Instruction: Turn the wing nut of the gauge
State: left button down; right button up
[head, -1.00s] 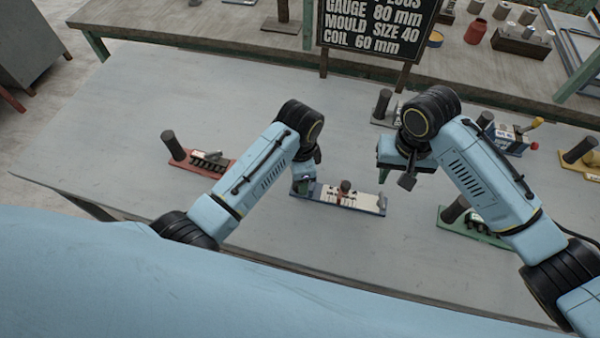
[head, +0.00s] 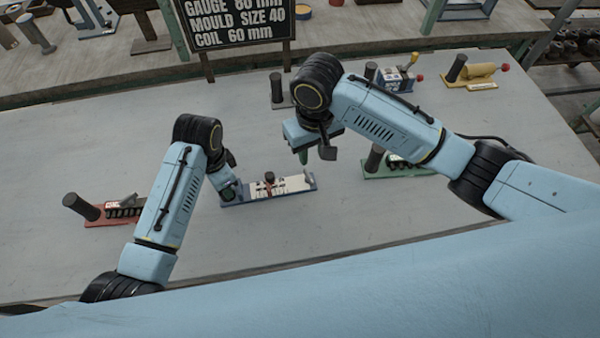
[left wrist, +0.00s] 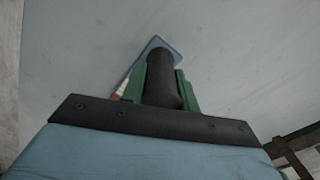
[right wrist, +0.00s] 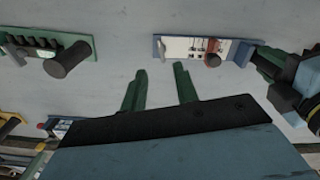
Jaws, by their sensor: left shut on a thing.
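The gauge (head: 295,186) is a blue-edged bar with a white scale face, lying on the grey table. A red slider crosses its scale, and a dark brownish knob (head: 269,177), perhaps the wing nut, stands on it. The knob also shows in the right wrist view (right wrist: 212,60); its wings are too small to make out. My left gripper (head: 231,191) is at the gauge's left end. In the left wrist view its green fingers are shut on a dark upright post (left wrist: 160,80), which hides most of the gauge. My right gripper (head: 318,155) is open and empty, above the table beyond the gauge's right end.
A red-based tool (head: 105,212) with a dark post lies to the left. A green-based one (head: 395,165) lies to the right, near my right gripper. A blue device and a yellow one (head: 480,75) stand farther back right. A black sign (head: 235,20) stands behind. The front table is mostly clear.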

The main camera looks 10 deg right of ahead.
aim_at(311, 179)
notch_tip(311, 179, down, 11)
jog(key=shift+r, duration=0.1)
jog(key=shift+c, duration=0.4)
grip_shut()
